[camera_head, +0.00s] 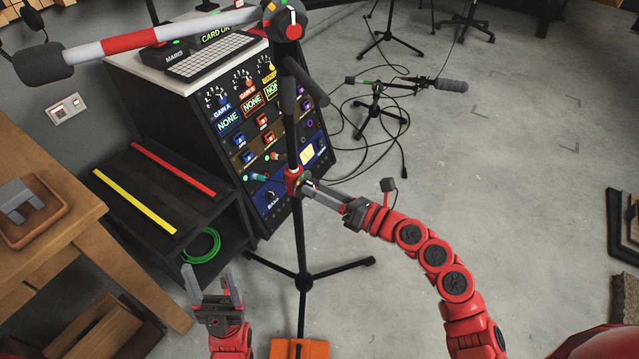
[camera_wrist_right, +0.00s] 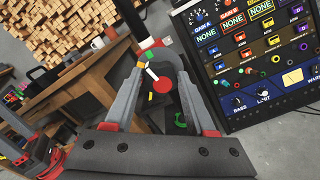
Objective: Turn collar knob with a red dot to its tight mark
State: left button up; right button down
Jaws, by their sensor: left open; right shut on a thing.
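The collar knob (camera_head: 293,181) with red on it sits partway up the upright pole of a black microphone stand. My right gripper (camera_head: 308,188) reaches it from the right and is shut on it. In the right wrist view the knob's red dot (camera_wrist_right: 162,85) shows between the fingers, with a white pointer directed up and left. A green mark (camera_wrist_right: 149,55) and an orange mark lie near the pointer's tip; I cannot read any lettering. My left gripper (camera_head: 212,291) is open and empty, low to the left of the stand.
A second knob (camera_head: 290,22), red with a white pointer, is at the boom joint on top. An equipment rack (camera_head: 215,105) stands behind the pole. A wooden table (camera_head: 60,235) is at the left. Floor at the right is mostly clear.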

jog(key=shift+m+p, duration=0.65)
jog(key=shift+m, duration=0.45)
jog(key=shift+f, duration=0.1)
jog(key=shift+c, duration=1.1)
grip_release()
jog(key=p+v, duration=0.1)
jog(key=v, duration=1.6)
jog(key=shift+s+d, duration=0.15)
jog(key=shift+d, duration=0.05)
jog(key=shift+a, duration=0.1)
